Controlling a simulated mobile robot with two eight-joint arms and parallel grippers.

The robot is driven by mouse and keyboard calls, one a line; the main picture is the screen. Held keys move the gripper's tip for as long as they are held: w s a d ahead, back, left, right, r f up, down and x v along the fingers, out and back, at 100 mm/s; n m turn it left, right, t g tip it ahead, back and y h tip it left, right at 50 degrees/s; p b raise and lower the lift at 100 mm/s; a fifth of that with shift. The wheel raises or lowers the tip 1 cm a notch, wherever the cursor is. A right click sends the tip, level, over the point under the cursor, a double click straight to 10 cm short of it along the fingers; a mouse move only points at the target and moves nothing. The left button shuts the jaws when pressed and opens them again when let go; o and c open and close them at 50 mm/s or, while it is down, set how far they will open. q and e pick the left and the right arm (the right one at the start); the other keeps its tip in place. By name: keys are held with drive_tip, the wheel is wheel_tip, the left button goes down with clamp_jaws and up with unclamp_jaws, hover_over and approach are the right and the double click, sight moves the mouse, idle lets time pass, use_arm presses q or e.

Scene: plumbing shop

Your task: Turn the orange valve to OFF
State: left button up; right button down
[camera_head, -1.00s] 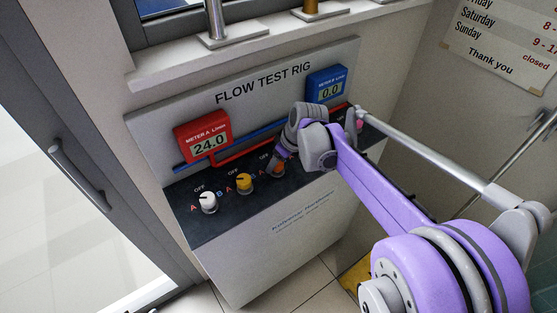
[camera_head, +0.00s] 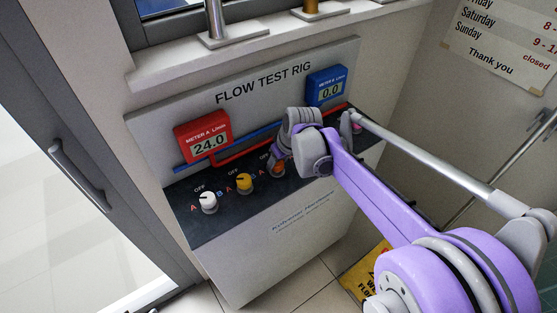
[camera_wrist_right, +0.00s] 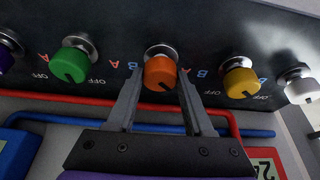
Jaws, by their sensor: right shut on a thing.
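The orange valve (camera_head: 278,169) is a round knob on the dark strip of the flow test rig, right of the yellow one. In the head view my right gripper (camera_head: 276,158) is at it and partly hides it. In the right wrist view, which looks at the rig upside down, the orange valve (camera_wrist_right: 160,73) sits between the two fingers of my right gripper (camera_wrist_right: 159,84), which are shut on its sides. Its dark pointer mark faces the lower right there. Its OFF label is not readable behind the gripper. My left gripper is not in view.
A yellow knob (camera_head: 244,182) and a white knob (camera_head: 208,202) stand to the left; a green knob (camera_wrist_right: 76,60) is the other neighbour. The red meter (camera_head: 203,137) reads 24.0 and the blue meter (camera_head: 327,86) 0.0. A window ledge (camera_head: 250,47) juts out above.

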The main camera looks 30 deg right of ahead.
drive_tip(key=m, duration=0.1)
drive_tip(key=m+h, duration=0.1)
drive_tip(key=m, duration=0.1)
drive_tip(key=m+h, duration=0.1)
drive_tip(key=m, duration=0.1)
drive_tip(key=shift+a, duration=0.25)
drive_tip(key=shift+m+g+h, duration=0.4)
drive_tip(key=shift+m+h, duration=0.2)
drive_tip(key=shift+m, duration=1.4)
drive_tip(key=shift+c, duration=1.4)
unclamp_jaws()
drive_tip(key=v, duration=1.1)
drive_tip(key=shift+p, duration=0.4)
drive_tip(key=shift+w+a+f, duration=0.1)
